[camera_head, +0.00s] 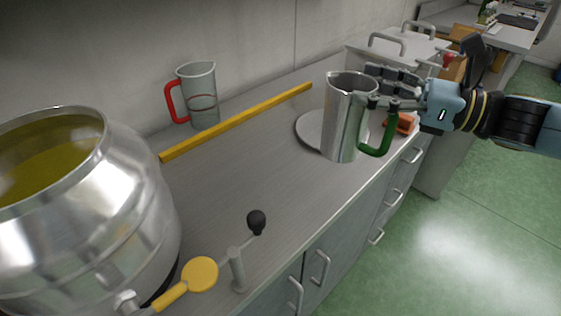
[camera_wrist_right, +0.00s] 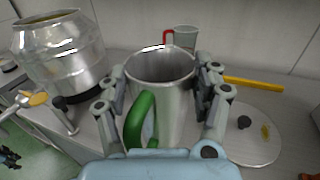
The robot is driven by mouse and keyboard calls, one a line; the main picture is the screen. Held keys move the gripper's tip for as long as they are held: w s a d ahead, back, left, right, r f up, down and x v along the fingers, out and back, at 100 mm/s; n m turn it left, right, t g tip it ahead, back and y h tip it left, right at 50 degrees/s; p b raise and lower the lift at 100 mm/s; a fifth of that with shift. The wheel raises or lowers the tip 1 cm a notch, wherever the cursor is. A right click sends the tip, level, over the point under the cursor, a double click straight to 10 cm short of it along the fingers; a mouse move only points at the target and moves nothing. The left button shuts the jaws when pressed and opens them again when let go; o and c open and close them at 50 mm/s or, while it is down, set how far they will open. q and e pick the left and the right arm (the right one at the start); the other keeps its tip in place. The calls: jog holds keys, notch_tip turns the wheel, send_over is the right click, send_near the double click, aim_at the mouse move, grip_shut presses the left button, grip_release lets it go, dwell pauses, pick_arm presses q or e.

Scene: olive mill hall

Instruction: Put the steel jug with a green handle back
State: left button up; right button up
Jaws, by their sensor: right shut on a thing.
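The steel jug with a green handle (camera_head: 342,118) is upright at the right part of the worktop, in front of a round steel disc (camera_head: 308,131) that it partly hides. My right gripper (camera_head: 375,88) is shut on the jug's body, near its upper part. In the right wrist view the jug (camera_wrist_right: 172,75) is between the two fingers (camera_wrist_right: 160,98), with its green handle towards the wrist. The jug looks empty inside. It seems held above the worktop, but its base is not clear. My left gripper is not seen.
A clear jug with a red handle (camera_head: 204,100) stands by the wall. A yellow bar (camera_head: 240,121) lies along the worktop. A large steel vessel (camera_head: 120,210) with yellow-green contents and a tap fills the left. The worktop's middle (camera_head: 255,175) is clear. An orange object (camera_head: 406,123) lies behind the jug.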

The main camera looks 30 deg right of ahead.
aim_at(330, 109)
jog(key=shift+w+d+f+b, duration=0.1)
jog(key=shift+d+f+b, duration=0.1)
jog(key=shift+f+b, duration=0.75)
jog(key=w+a+f+b, duration=0.1)
jog(key=b, duration=0.3)
jog(key=w+a+f+b, duration=0.1)
jog(key=a+b, duration=0.1)
jog(key=b, duration=0.2)
jog(key=shift+w+a+f, duration=0.1)
jog(key=shift+w+a, duration=0.05)
jog(key=shift+a, duration=0.1)
jog(key=shift+w+a, duration=0.2)
jog(key=shift+a, duration=0.05)
jog(key=shift+w+a+f+b, duration=0.3)
jog(key=shift+w+a+b, duration=0.25)
jog(key=shift+a, duration=0.15)
jog(key=w+a+f, duration=0.2)
jog(key=a+f, duration=0.1)
jog(key=f, duration=0.3)
jog(key=shift+w+a+f, duration=0.25)
jog(key=shift+a+f, duration=0.05)
jog(key=shift+a, duration=0.05)
